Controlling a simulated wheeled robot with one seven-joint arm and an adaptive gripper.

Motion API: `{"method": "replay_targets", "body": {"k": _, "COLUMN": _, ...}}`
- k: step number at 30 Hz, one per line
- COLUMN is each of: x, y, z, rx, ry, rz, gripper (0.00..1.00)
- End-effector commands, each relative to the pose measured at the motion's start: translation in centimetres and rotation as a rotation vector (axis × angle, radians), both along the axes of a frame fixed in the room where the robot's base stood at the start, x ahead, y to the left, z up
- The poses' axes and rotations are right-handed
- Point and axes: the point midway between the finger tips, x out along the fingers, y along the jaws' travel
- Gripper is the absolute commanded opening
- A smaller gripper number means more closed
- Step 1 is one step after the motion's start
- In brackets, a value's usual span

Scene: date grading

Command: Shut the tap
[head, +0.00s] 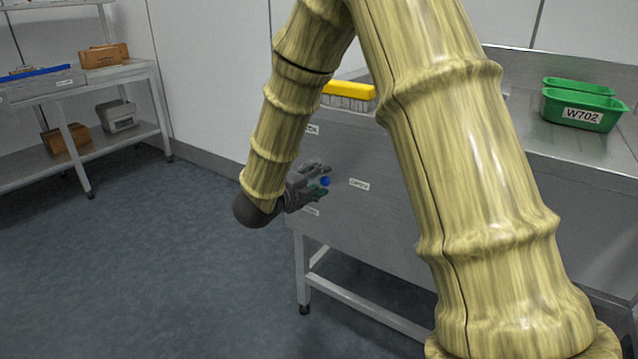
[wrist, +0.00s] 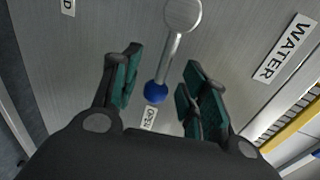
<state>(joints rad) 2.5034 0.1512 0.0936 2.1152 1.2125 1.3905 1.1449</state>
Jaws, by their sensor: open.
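The tap's lever (wrist: 170,58) is a metal rod on a round grey hub (wrist: 183,15), fixed to a steel panel, with a blue knob (wrist: 155,92) at its end. The lever's knob end is beside a label reading OPEN (wrist: 148,118). Another label (wrist: 68,6), cut off and ending in D, is at the top left of the wrist view. My gripper (wrist: 163,75) is open, with its green-padded fingers on either side of the lever and visible gaps to both. In the head view my gripper (head: 308,184) is at the panel.
A WATER label (wrist: 286,48) is on the panel. A yellow brush (head: 348,90) lies on the steel sink unit (head: 380,150). Green tubs (head: 582,108), one marked W702, stand at right. A shelf rack (head: 100,75) stands at left. The floor (head: 140,260) between is clear.

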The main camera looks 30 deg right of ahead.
Motion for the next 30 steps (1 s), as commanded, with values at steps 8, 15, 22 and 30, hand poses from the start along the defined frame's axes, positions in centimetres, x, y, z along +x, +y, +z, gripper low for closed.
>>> {"method": "replay_targets", "body": {"k": 8, "x": 0.47, "y": -1.15, "z": -0.26, "rx": 0.000, "ry": 0.000, "rz": 0.001, "gripper": 0.44}}
{"method": "replay_targets", "body": {"k": 15, "x": 0.48, "y": -1.14, "z": -0.24, "rx": 0.000, "ry": 0.001, "rz": 0.001, "gripper": 0.40}}
{"method": "replay_targets", "body": {"k": 22, "x": 0.48, "y": -1.12, "z": -0.24, "rx": 0.000, "ry": 0.001, "rz": 0.001, "gripper": 0.00}}
{"method": "replay_targets", "body": {"k": 30, "x": 0.71, "y": -0.96, "z": -0.38, "rx": 0.003, "ry": -0.006, "rz": 0.003, "gripper": 0.00}}
